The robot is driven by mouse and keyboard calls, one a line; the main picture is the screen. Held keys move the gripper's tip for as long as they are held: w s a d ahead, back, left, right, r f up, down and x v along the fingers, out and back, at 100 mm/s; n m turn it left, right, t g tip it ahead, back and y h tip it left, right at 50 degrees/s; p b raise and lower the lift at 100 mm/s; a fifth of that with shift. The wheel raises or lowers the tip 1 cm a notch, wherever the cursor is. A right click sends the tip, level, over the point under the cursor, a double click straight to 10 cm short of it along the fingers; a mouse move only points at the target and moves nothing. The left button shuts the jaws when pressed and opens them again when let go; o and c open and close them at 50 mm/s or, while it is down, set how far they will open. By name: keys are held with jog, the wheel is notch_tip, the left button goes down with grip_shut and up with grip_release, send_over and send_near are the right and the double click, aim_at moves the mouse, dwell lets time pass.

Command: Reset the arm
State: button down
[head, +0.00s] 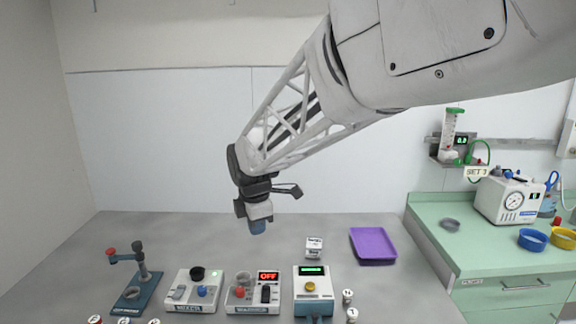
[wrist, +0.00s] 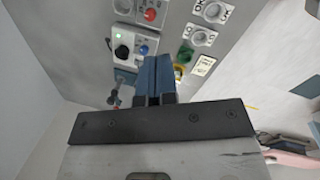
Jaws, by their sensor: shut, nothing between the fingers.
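My arm reaches in from the upper right in the head view. My gripper (head: 258,228) hangs above the grey table (head: 215,235), pointing down, clear of the devices. In the wrist view its blue fingers (wrist: 155,68) are together with nothing between them. They appear over the row of devices, which fills the upper part of that view.
A press-like stand (head: 140,285), a device with a black knob (head: 194,290), a device reading OFF (head: 254,292) and a yellow-knobbed device (head: 312,291) line the table front. A white block (head: 314,246) and purple tray (head: 372,244) lie behind. A green counter (head: 470,237) stands right.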

jog(key=s+d+r+m, duration=0.2)
jog(key=s+d+m, duration=0.5)
jog(key=d, duration=0.4)
jog(key=s+d+f+m, duration=0.1)
jog(key=s+d+m, duration=0.6)
jog(key=s, duration=0.5)
jog(key=s+d+f+m, duration=0.2)
jog(key=s+d+m, duration=0.6)
jog(key=s, duration=0.4)
jog(key=shift+m+t, duration=0.4)
jog(key=shift+m, duration=0.1)
jog(key=shift+w, duration=0.1)
dwell(0.7)
